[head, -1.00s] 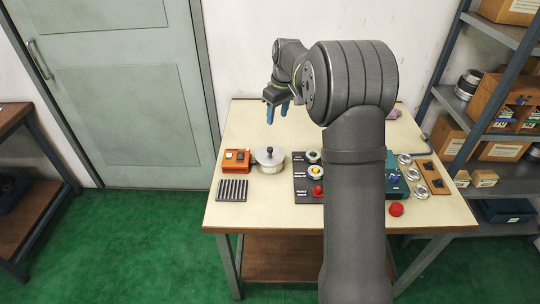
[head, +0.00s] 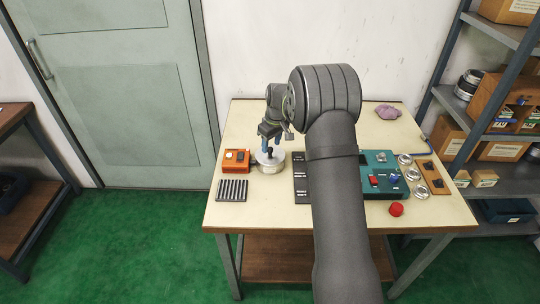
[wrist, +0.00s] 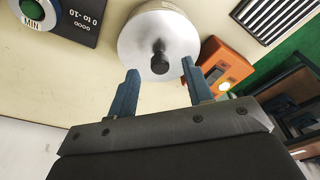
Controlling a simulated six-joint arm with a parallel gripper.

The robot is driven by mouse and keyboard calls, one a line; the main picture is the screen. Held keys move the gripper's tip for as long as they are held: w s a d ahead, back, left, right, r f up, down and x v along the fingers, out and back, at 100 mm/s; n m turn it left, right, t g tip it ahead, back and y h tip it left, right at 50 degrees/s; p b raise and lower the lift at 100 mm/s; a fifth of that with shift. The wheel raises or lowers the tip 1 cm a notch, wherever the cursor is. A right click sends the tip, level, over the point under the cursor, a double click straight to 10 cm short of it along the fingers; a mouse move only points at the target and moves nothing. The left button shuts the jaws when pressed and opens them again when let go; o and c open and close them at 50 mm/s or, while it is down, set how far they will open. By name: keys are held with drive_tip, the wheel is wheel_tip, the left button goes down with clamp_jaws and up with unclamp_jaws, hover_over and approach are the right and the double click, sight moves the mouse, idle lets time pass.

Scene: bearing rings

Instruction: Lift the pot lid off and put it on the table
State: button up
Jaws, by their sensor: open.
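The pot (head: 270,166) stands on the table, left of centre, with its silver lid (head: 264,158) on top. In the wrist view the round lid (wrist: 150,38) shows from above, with a dark knob (wrist: 160,62) at its middle. My gripper (head: 270,147) is over the pot in the head view. In the wrist view my gripper (wrist: 160,85) has its two blue fingers apart, with the knob just beyond and between the fingertips. Nothing is between the fingers that I can see. The knob is hidden by the gripper in the head view.
An orange box (head: 236,160) stands close left of the pot, with a dark ribbed rack (head: 232,190) in front. A dark panel (head: 300,188) is close on the right, partly hidden by my arm. The table's back left (head: 240,118) is clear.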

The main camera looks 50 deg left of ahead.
drive_tip(key=f, duration=0.2)
drive_tip(key=shift+a+f, duration=0.3)
drive_tip(key=shift+f, duration=0.05)
clamp_jaws()
drive_tip(key=shift+r, duration=0.1)
drive_tip(key=shift+r, duration=0.5)
drive_tip(key=r, duration=0.2)
drive_tip(key=d+r, duration=0.1)
drive_tip(key=shift+w+r, duration=0.25)
drive_tip(key=shift+r, duration=0.1)
drive_tip(key=w+d+r, duration=0.4)
drive_tip(key=d+r, duration=0.2)
drive_tip(key=d, duration=0.3)
drive_tip(key=shift+s+f, duration=2.05)
drive_tip(key=shift+s, duration=0.35)
drive_tip(key=shift+s+f, duration=2)
drive_tip(key=shift+s, duration=0.45)
drive_tip(key=shift+s+f, duration=2.05)
drive_tip(key=shift+s, duration=0.35)
